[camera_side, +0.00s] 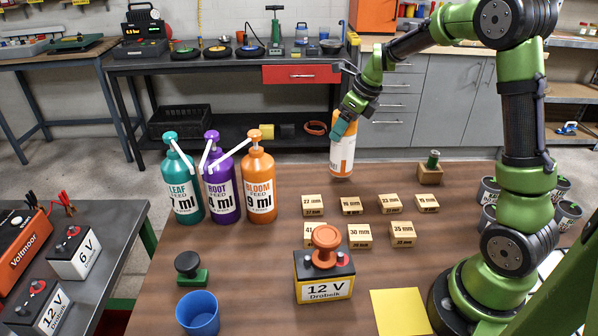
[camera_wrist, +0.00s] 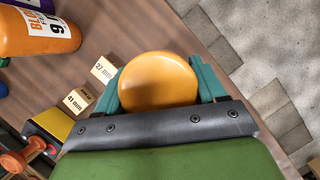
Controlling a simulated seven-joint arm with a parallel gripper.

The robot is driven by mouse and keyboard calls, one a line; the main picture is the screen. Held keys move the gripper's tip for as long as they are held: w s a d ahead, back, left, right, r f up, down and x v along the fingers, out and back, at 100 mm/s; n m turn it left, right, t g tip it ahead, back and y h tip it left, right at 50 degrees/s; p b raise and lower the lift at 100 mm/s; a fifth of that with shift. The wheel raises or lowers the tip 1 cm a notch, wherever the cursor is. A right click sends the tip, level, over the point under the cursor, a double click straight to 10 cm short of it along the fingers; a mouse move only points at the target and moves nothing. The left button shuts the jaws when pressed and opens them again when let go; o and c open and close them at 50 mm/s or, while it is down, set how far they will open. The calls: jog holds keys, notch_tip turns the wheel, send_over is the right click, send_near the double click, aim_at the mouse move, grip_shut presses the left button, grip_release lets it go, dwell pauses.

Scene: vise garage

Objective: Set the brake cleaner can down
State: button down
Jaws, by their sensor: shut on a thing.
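The brake cleaner can (camera_side: 342,155) is white and orange and hangs close to upright at the table's back edge. My gripper (camera_side: 344,122) is shut around its upper part. I cannot tell whether the can's base touches the wooden table (camera_side: 290,205) or is just above it. In the wrist view the can's round orange top (camera_wrist: 158,80) sits between the two teal fingers of my gripper (camera_wrist: 160,84). The can's lower body is hidden there. The table's edge and the floor lie to the right of it.
Wooden size blocks (camera_side: 351,205) stand in front of the can. Three pump bottles, including the orange one (camera_side: 258,188), stand left. A wooden block with a green-topped piece (camera_side: 430,170) is right. A 12 V battery (camera_side: 324,276), blue cup (camera_side: 198,313) and yellow sheet (camera_side: 400,311) are nearer.

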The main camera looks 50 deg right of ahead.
aim_at(343, 138)
jog(key=shift+f, duration=1.75)
jog(key=shift+c, duration=0.5)
grip_release()
jog(key=shift+f, duration=0.15)
